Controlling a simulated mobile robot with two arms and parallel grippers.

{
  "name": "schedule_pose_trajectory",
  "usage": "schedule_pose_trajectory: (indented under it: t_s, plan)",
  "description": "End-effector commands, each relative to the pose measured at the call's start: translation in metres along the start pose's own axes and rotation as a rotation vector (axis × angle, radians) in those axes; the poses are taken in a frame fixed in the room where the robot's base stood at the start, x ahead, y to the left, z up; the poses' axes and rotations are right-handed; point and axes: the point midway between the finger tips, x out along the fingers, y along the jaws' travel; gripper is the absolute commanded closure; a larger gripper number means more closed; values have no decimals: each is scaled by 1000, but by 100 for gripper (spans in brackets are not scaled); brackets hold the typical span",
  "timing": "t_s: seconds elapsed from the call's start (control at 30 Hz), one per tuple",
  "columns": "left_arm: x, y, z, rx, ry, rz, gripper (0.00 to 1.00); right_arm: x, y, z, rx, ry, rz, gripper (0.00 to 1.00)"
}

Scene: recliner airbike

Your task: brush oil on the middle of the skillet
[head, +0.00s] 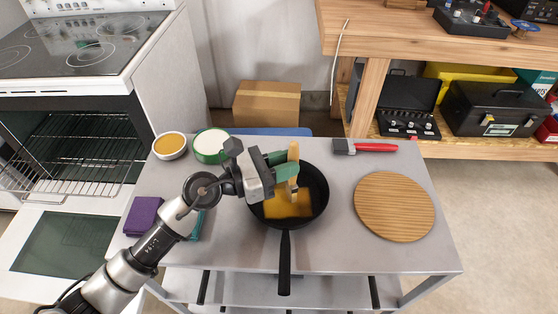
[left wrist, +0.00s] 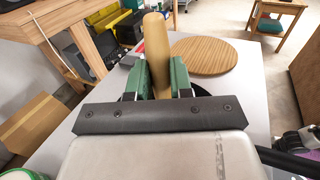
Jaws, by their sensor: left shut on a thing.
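My left gripper (head: 284,165) is shut on the wooden handle of the brush (head: 293,152), above the skillet. The handle also shows between the green finger pads in the left wrist view (left wrist: 156,50). The brush stands nearly upright, its head down at the yellow oil (head: 284,209); whether the bristles touch the pan is hard to tell. The oil covers the lower middle of the black skillet (head: 318,205), whose handle points to the table's front. A bowl of yellow liquid (head: 169,145) stands at the table's back left.
A green bowl with white contents (head: 211,145) is beside the yellow one. Purple cloth (head: 143,215) and teal cloth (head: 197,226) lie left. A red-handled tool (head: 365,147) and round wooden board (head: 394,206) are right of the skillet. An open oven (head: 75,150) stands left.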

Motion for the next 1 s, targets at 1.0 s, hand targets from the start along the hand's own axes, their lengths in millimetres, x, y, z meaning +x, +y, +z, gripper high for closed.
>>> schedule_pose_trajectory:
  t_s: [1.0]
  plan:
    - [28,-9,2,0,0,0,100,-14,0,-1,0,0,0,57]
